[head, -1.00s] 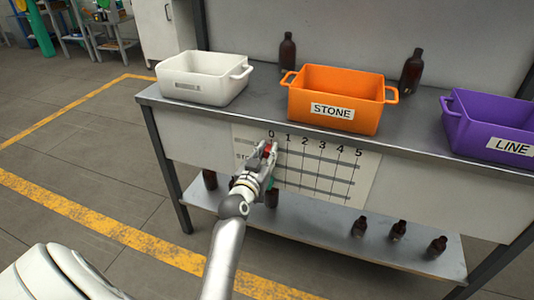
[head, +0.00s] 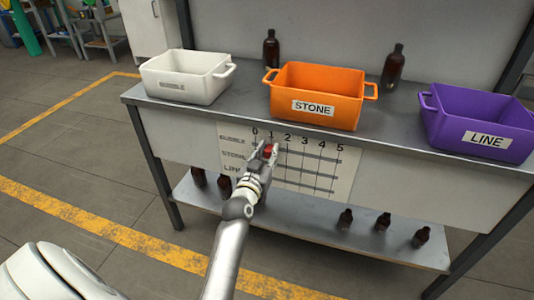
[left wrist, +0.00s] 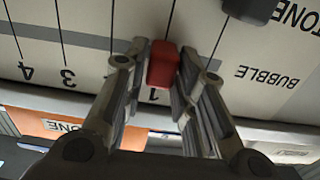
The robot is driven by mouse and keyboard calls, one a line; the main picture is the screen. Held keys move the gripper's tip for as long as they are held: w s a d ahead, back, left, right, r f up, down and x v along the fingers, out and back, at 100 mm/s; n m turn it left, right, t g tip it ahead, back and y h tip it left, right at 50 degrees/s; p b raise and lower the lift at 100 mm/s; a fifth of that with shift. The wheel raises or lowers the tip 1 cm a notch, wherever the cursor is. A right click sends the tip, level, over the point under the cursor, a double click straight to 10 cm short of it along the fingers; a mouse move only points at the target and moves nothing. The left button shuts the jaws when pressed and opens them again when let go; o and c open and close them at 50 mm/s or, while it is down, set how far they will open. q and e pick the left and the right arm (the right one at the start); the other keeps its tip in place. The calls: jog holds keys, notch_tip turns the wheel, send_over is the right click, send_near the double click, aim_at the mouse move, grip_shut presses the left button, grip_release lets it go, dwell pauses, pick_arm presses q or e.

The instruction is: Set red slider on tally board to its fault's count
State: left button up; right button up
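The tally board (head: 345,180) is on the front of the bench, with columns 0 to 5 and rows for bubble, stone and line. The red slider (head: 267,152) is on the bubble row, at about the 1 mark. My left gripper (head: 268,151) has a finger on each side of it. In the left wrist view the red slider (left wrist: 163,66) sits between the fingertips (left wrist: 164,62), over the 1 line, with little or no gap. A dark slider (left wrist: 250,9) shows on the stone row near 0. My right gripper is not in view.
On the bench top stand a white bubble crate (head: 212,88), an orange STONE crate (head: 340,112) and a purple LINE crate (head: 440,122). Amber bottles (head: 271,48) stand behind the crates, and several more (head: 345,219) are on the lower shelf.

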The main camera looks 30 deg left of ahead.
pick_arm(q)
jog(key=shift+o, duration=1.1)
jog(key=v, duration=1.2)
